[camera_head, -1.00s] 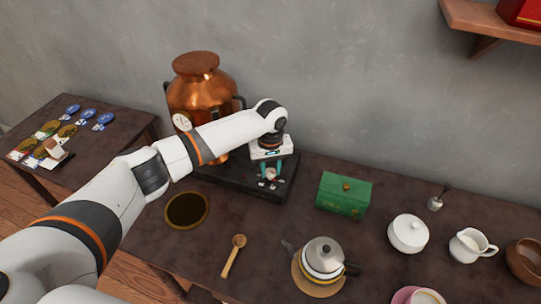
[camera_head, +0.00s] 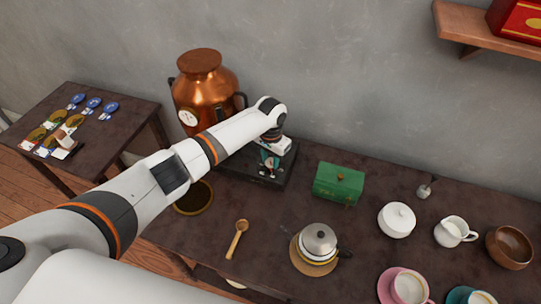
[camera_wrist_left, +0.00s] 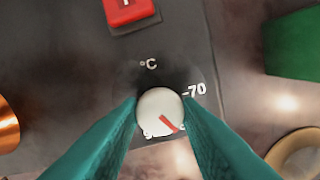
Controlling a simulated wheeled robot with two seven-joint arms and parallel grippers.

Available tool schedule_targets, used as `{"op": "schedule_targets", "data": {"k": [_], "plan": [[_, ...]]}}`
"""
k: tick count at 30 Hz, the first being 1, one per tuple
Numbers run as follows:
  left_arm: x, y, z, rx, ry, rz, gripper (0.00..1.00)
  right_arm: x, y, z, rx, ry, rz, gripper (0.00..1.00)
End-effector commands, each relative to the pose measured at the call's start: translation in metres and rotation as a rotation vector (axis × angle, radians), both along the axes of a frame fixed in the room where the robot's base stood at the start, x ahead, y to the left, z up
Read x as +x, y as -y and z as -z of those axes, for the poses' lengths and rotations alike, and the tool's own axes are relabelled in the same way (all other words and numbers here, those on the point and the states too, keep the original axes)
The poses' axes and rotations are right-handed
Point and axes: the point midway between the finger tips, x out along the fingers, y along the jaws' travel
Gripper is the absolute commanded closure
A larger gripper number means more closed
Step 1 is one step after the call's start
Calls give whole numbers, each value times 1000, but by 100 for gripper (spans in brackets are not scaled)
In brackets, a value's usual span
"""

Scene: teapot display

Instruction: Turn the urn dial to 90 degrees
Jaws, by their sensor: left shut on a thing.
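The copper urn (camera_head: 206,92) stands at the back left of the dark table, beside its black base (camera_head: 286,170). The urn dial (camera_wrist_left: 160,108) is a round white knob with a red pointer mark on the base's dark face. The pointer aims to the lower right in the left wrist view. A "70" label is at its upper right, and a "9" shows partly at its lower left. My left gripper (camera_head: 270,162) reaches down over the base. Its teal fingers (camera_wrist_left: 160,112) are shut on the dial from both sides and hide parts of the scale. My right gripper is not in view.
A red button (camera_wrist_left: 129,10) is near the dial. A green box (camera_head: 338,183) stands to the right of the base. A kettle (camera_head: 319,240) and a wooden spoon (camera_head: 236,240) are nearer. A white lidded pot (camera_head: 397,220) is farther right. A side table (camera_head: 125,128) stands left.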

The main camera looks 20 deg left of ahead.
Motion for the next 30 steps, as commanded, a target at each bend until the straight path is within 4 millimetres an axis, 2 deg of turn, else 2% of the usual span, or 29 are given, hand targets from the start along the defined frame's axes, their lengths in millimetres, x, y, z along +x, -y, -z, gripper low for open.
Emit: {"op": "schedule_targets", "data": {"k": [21,30], "plan": [[0,1,0,-3,1,673,91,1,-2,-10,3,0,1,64],[1,1,0,-2,2,887,91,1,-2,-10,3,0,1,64]]}}
